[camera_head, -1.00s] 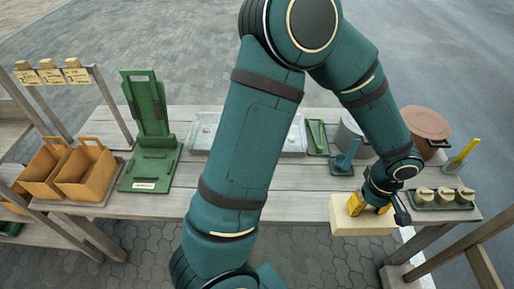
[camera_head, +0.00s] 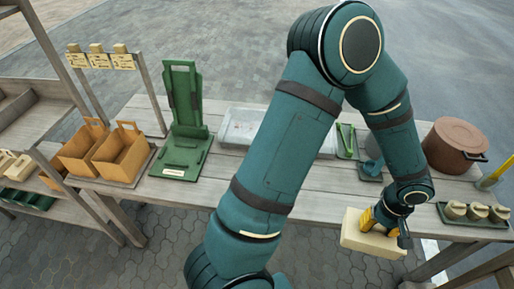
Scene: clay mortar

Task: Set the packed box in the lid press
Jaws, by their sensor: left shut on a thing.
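A cream box (camera_head: 372,238) is in my left gripper (camera_head: 381,216), whose yellow fingers are shut on it at its top. The box is at the table's front edge on the right, roughly level; whether it touches the table is unclear. Its contents cannot be seen. A green stand with a tall upright back and a flat labelled base (camera_head: 183,155), which looks like the lid press, stands left of the middle on the table. Its base looks empty. My left arm passes between the stand and the box. My right gripper is not in view.
Two orange-brown open boxes (camera_head: 119,160) stand left of the green stand. A pale tray (camera_head: 236,128) lies behind my arm. A brown lidded pot (camera_head: 455,145) and a green tray of several small pots (camera_head: 476,214) are at the right. The table front (camera_head: 215,192) is clear.

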